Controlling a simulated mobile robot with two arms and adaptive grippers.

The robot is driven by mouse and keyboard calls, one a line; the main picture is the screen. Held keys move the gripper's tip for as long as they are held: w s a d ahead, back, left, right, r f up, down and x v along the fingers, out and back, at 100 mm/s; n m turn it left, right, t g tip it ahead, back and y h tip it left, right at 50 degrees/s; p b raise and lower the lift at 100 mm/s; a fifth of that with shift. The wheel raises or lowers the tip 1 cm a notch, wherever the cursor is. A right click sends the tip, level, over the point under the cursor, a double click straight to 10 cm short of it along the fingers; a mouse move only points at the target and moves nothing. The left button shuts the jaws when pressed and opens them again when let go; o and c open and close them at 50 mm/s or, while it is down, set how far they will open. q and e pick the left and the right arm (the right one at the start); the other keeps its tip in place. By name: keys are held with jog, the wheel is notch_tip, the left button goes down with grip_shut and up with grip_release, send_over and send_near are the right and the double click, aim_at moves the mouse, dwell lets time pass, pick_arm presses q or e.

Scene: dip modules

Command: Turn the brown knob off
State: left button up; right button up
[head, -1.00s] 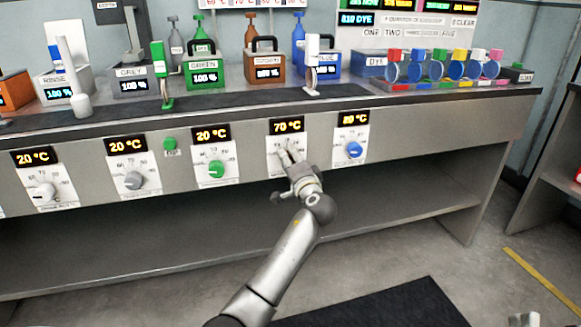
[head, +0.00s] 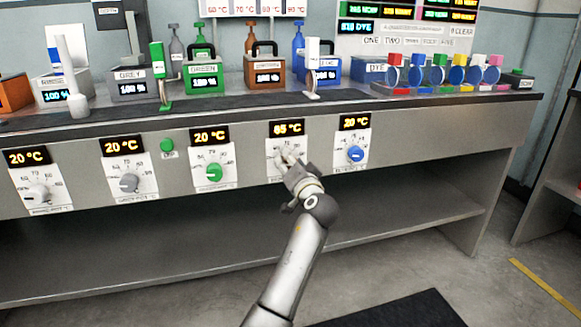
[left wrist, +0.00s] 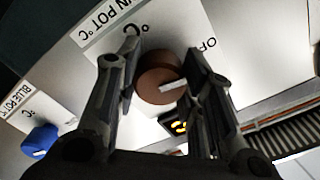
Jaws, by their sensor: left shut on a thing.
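The brown knob (left wrist: 158,80) shows in the left wrist view, round with a pale pointer mark, on a white dial plate. My left gripper (left wrist: 160,72) has its two dark fingers on either side of it, shut on the knob. In the head view my left gripper (head: 288,158) covers the knob, which is hidden there. The display (head: 287,129) above it reads 85 °C. My right gripper is not in view.
The blue knob (head: 355,153) is just to the right and the green knob (head: 214,173) to the left, each under a 20 °C display. Coloured pots stand on the counter (head: 225,110) above. The shelf (head: 130,285) below is clear.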

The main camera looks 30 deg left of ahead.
pick_arm(q)
jog(key=shift+f, duration=0.15)
jog(key=o, duration=1)
jog(key=shift+o, duration=0.2)
jog(key=v, duration=1.2)
jog(key=shift+w+d, duration=0.1)
